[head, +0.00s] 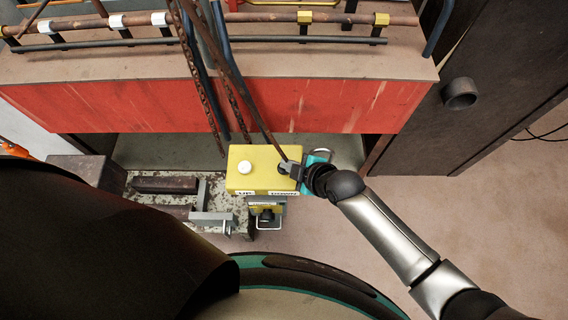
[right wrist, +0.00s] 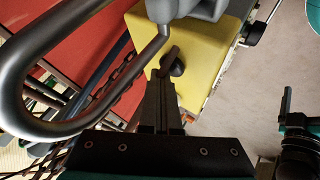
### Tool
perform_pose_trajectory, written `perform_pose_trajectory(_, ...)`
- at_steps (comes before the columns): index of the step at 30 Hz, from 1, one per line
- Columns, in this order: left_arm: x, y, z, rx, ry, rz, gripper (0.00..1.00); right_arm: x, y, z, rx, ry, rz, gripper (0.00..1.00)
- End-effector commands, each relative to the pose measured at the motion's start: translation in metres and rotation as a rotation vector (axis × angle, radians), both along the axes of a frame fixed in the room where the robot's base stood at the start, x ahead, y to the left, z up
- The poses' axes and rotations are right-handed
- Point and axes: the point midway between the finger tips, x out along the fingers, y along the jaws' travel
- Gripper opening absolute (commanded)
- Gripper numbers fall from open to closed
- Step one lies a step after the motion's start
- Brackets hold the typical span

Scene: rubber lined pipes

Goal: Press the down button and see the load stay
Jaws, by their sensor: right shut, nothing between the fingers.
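The yellow control box (head: 262,158) is in the middle of the head view, with a round white button (head: 245,168) on its left part. My right gripper (head: 290,170) is shut and empty at the box's right part and covers what is there. In the right wrist view, its closed fingertips (right wrist: 164,78) point at a dark knob-like button (right wrist: 174,63) on the yellow face. I cannot tell whether they touch. Which thing is the load is not clear. My left gripper is not in view.
A rusty chain (head: 205,95) and dark rods hang in front of a red-sided bench (head: 330,105) with pipes on top. A speckled platform (head: 150,198) with metal bars lies left of the box. A thick grey curved tube (right wrist: 45,125) crosses the wrist view. Floor at right is clear.

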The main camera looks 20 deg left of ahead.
Motion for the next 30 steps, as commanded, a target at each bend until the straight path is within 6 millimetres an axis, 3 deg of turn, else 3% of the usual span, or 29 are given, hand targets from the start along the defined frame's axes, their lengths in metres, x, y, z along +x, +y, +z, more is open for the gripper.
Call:
perform_pose_trajectory(10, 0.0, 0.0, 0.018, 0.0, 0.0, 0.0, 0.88, -0.001, -0.001, 0.017, -0.002, 0.002, 0.0, 0.0)
perform_pose_trajectory(22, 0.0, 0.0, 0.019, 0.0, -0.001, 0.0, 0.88, 0.0, -0.001, 0.019, -0.001, 0.001, 0.0, 0.0)
perform_pose_trajectory(30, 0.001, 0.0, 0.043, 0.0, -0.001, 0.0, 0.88, 0.0, -0.001, 0.044, -0.001, -0.001, 0.0, 0.0)
